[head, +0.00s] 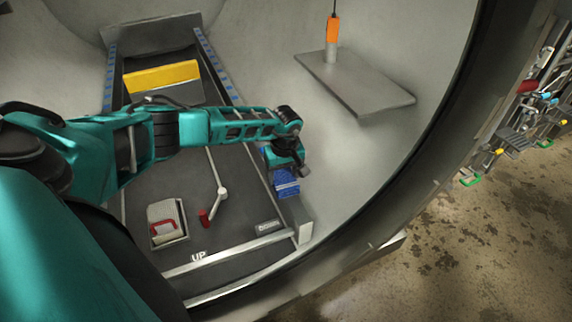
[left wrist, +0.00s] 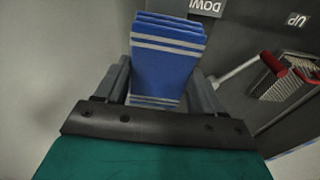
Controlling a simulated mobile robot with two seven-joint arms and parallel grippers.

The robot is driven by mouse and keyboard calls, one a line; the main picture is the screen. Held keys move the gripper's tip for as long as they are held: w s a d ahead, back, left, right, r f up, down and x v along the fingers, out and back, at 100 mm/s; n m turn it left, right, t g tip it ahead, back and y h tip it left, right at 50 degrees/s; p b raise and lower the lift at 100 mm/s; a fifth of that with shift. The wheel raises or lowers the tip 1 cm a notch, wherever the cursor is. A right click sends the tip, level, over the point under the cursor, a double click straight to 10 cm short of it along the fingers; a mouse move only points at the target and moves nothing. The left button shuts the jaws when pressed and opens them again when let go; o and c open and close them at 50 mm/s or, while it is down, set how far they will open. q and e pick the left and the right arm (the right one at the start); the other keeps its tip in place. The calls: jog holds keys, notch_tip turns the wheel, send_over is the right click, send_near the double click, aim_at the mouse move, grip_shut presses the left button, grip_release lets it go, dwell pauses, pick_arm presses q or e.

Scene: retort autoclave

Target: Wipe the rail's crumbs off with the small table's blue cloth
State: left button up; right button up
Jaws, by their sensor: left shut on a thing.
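My left gripper (head: 288,170) is shut on the blue cloth (head: 286,185), which is folded in layers. The left wrist view shows the cloth (left wrist: 166,62) with pale stripes, between the two grey fingers. The cloth is at the right side of the dark floor panel, above or near the right side rail's front end; I cannot tell whether it touches. A side rail (head: 222,76) with blue marks runs along the panel's right edge. No crumbs can be made out. The small table (head: 355,84) stands bare at the upper right. My right gripper is not in view.
A lever with a red grip (head: 204,217) and a box with a red handle (head: 167,222) are on the panel. A yellow block (head: 161,77) lies farther back. An orange device (head: 332,30) hangs over the small table. The round chamber rim curves at right.

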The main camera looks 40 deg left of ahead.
pick_arm(q)
jog(key=shift+w+a+f+b, duration=0.15)
jog(key=shift+w+a+b, duration=0.15)
jog(key=shift+a+b, duration=0.35)
jog(key=shift+w+a+f+b, duration=0.1)
jog(key=shift+w+a+b, duration=0.25)
jog(key=shift+b, duration=0.4)
jog(key=shift+w+a+b, duration=0.1)
jog(key=shift+a+b, duration=0.45)
jog(key=shift+a, duration=0.05)
jog(key=shift+w+a+r+b, duration=0.1)
jog(key=shift+w+a+b, duration=0.15)
jog(key=shift+a, duration=0.25)
jog(key=shift+w+a+b, duration=0.2)
jog(key=shift+w+a, duration=0.05)
jog(key=shift+a, duration=0.25)
jog(key=shift+w+a+r, duration=0.1)
jog(key=shift+w+a, duration=0.35)
jog(key=shift+a, duration=0.35)
notch_tip(320, 180, up, 6)
jog(key=p, duration=0.5)
jog(key=shift+r, duration=0.2)
